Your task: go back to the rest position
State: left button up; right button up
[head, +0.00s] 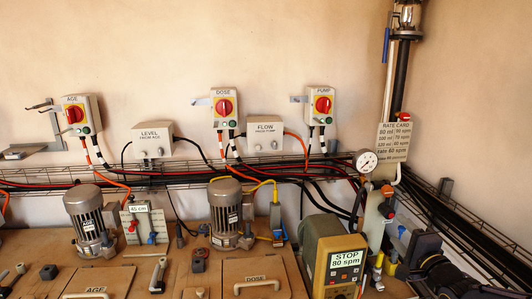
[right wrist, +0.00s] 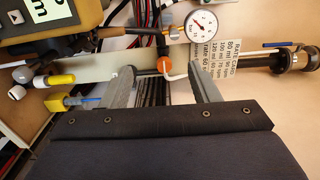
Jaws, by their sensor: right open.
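My right gripper (head: 398,240) reaches in from the lower right in the head view, in front of the pipe stand below the pressure gauge (head: 367,161). In the right wrist view its two grey fingers (right wrist: 165,88) stand apart with nothing held between them. An orange-red knob (right wrist: 165,64) shows beyond the gap, with the gauge (right wrist: 201,26) above it. I cannot tell whether the fingers touch the stand. My left gripper is not in view.
The pump with a STOP 80 spm display (head: 346,259) stands just left of my right gripper. A rate card (head: 394,141) hangs above. A wire cable tray (head: 445,215) runs along the wall. Two motors (head: 90,222) (head: 231,214) and brown lids (head: 258,283) fill the bench leftward.

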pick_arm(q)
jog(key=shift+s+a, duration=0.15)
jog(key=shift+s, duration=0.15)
pick_arm(e)
jog(key=s+a+f+n+g, duration=0.2)
jog(key=s+a+n+g, duration=0.2)
jog(key=s, duration=0.7)
jog(key=s+a+f+n+g, duration=0.3)
jog(key=s+a+n+g, duration=0.1)
jog(key=s, duration=0.8)
jog(key=s+a+f+n+g+y, duration=0.1)
jog(key=s+a+n+g, duration=0.3)
jog(key=s, duration=0.8)
jog(key=a+f+n, duration=0.1)
jog(key=a+n, duration=0.1)
jog(key=n, duration=0.1)
jog(key=shift+s+f, duration=0.25)
jog(key=shift+f, duration=0.15)
